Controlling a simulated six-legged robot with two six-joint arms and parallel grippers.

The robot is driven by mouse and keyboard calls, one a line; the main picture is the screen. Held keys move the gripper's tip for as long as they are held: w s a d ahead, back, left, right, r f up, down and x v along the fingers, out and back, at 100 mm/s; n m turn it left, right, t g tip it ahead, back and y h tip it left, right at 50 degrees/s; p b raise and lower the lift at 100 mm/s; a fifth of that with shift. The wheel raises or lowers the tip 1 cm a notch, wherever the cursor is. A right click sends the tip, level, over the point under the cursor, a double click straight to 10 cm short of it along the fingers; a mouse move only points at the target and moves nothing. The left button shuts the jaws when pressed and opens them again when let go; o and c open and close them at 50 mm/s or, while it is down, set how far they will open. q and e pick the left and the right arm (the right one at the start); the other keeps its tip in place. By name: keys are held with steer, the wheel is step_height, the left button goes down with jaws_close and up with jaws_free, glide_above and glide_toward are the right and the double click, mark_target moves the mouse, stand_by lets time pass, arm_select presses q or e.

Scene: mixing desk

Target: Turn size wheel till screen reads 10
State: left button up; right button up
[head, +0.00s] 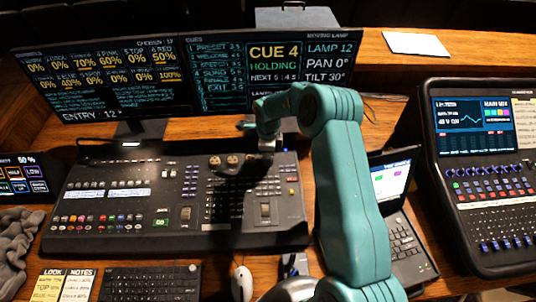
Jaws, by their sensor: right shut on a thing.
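A dark mixing desk (130,240) with buttons and faders fills the middle of the head view. A row of small round wheels (232,160) sits near its top edge. My right gripper (266,146) points down at the right end of this row and is shut on a wheel there; the wheel is mostly hidden and no label is readable. The wide screen (215,75) behind the desk reads CUE 4 HOLDING, LAMP 12, PAN 0° and TILT 30°. My arm covers its lower right, and no size figure is readable. My left gripper is not in view.
A laptop (400,240) and a second console (490,190) stand at the right. A keyboard (150,283), a mouse (242,283) and note cards (63,285) lie in front. Grey cloth (14,245) lies at the left, paper (416,44) on the back ledge.

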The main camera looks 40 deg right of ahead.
steer(key=n, duration=0.4)
steer(key=shift+n, duration=1.6)
steer(key=o, duration=1)
steer(key=shift+o, duration=0.2)
steer(key=shift+r, duration=0.1)
steer(key=shift+r, duration=0.4)
step_height(320, 180, up, 15)
steer(key=b, duration=0.2)
steer(key=shift+r, duration=0.15)
